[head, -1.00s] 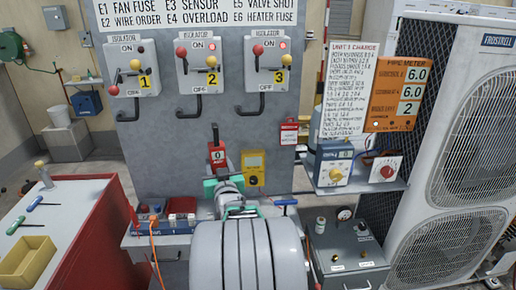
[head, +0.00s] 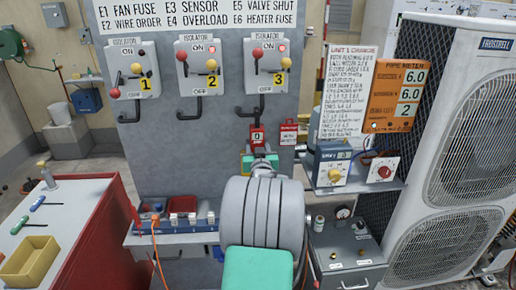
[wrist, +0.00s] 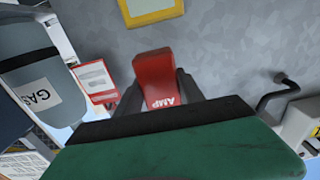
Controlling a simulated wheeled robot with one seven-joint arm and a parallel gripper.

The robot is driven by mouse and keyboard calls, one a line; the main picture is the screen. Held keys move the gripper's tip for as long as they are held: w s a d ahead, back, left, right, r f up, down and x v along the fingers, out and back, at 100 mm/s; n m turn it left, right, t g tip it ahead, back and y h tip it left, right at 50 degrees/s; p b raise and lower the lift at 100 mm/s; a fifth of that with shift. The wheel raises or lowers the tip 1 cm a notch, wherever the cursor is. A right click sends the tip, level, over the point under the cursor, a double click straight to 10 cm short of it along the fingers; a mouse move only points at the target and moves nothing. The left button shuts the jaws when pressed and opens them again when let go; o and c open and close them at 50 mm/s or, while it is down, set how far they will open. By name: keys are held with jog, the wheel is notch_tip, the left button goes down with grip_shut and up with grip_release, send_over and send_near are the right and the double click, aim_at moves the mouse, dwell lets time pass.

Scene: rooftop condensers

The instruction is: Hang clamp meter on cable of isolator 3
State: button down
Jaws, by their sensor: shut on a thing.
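The red clamp meter (head: 257,138) is upright just below the cable of isolator 3 (head: 250,114); in the head view its top almost meets the cable, and I cannot tell if they touch. Isolator 3 (head: 268,66) is the rightmost box on the grey panel. My gripper (head: 260,160) is shut on the meter, mostly hidden behind my arm in the head view. In the wrist view the meter (wrist: 154,78), marked AMP upside down, stands between the dark fingers. A dark bent cable (wrist: 272,96) at the right there looks like isolator 2's.
Isolator 1 (head: 132,71) and isolator 2 (head: 198,68) hang to the left. A red-and-white tag (head: 289,132) is close right of the meter. A shelf with a blue gauge box (head: 331,166) and the condenser (head: 460,130) stand right.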

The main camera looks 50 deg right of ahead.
aim_at(256, 144)
jog(key=shift+p+x, duration=0.75)
jog(key=shift+x, duration=1.25)
jog(key=shift+f+b, duration=0.85)
jog(key=shift+b, duration=0.4)
jog(key=c, duration=1)
grip_release()
jog(key=o, duration=0.4)
jog(key=shift+c, duration=0.2)
